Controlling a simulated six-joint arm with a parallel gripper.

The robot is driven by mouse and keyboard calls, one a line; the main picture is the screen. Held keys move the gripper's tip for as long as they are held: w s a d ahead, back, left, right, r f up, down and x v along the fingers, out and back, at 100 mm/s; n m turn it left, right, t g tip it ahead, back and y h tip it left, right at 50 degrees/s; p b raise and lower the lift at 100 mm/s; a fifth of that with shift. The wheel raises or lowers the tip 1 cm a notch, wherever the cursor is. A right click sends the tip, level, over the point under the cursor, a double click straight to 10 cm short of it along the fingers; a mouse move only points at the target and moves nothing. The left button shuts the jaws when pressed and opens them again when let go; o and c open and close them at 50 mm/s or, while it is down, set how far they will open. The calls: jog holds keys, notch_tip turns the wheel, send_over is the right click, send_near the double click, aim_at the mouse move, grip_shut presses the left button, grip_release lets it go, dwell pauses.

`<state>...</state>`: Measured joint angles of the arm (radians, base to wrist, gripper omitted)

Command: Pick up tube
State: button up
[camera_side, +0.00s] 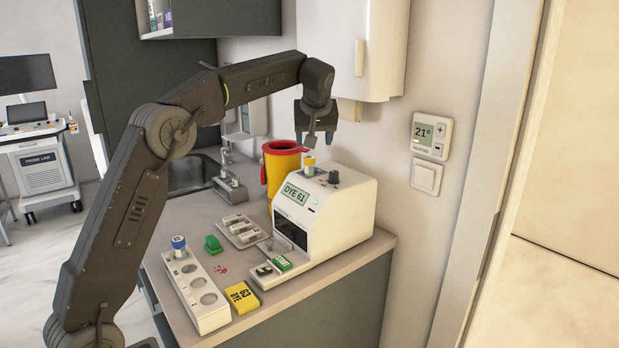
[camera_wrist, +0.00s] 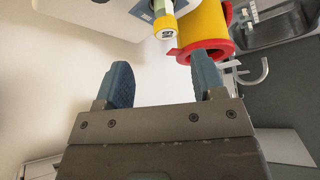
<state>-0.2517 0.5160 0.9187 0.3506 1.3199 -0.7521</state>
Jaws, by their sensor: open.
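A yellow-capped tube (camera_side: 309,166) stands upright in the top of a white machine (camera_side: 345,212) with a display reading "DYE 61". In the wrist view the tube's yellow cap (camera_wrist: 165,30) is near the top, beyond the fingertips. My gripper (camera_side: 319,139) is just above the tube in the side view, apart from it. Its two fingers are spread in the wrist view (camera_wrist: 162,72), with nothing between them. A blue-capped tube (camera_side: 179,245) stands in a white rack (camera_side: 208,315) at the counter's front left; the rack's other holes look empty.
A yellow bin with a red rim (camera_side: 282,160) stands behind the machine. A white wall cabinet (camera_side: 350,45) hangs close behind my gripper.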

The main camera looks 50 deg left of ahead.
aim_at(310, 158)
jog(key=x, duration=0.4)
jog(key=shift+s+x, duration=0.2)
jog(key=shift+x, duration=1.1)
jog(key=shift+s+x, duration=0.2)
jog(key=shift+x, duration=1.15)
jog(key=shift+a, duration=0.15)
jog(key=c, duration=1.1)
jog(key=shift+o, duration=0.2)
